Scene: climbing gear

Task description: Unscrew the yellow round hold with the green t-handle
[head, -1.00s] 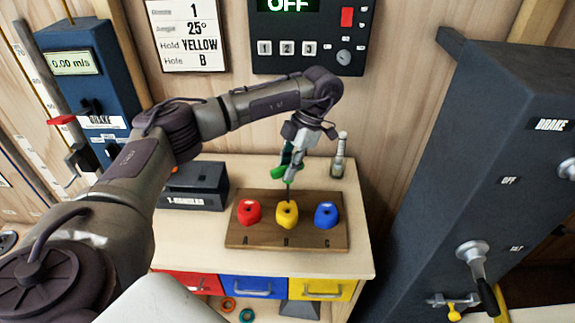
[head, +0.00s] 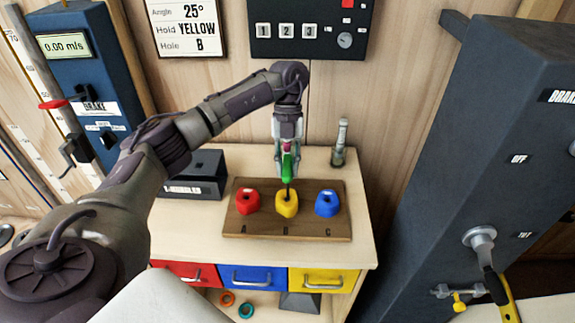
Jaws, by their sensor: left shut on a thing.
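The yellow round hold (head: 287,207) sits in the middle of a wooden board, at the mark B. My left gripper (head: 287,160) is above it, pointing down, shut on the green t-handle (head: 287,168). The thin dark shaft of the t-handle runs down to the top of the yellow hold. The exact contact inside the hold is too small to tell. The wooden board (head: 232,230) lies on a light cabinet top. My right gripper is not in view.
A red hold (head: 247,201) at A and a blue hold (head: 327,203) at C flank the yellow one. A dark t-handles box (head: 195,175) stands left, a small metal bottle-like object (head: 340,145) behind right. A big dark brake panel (head: 480,170) rises at right.

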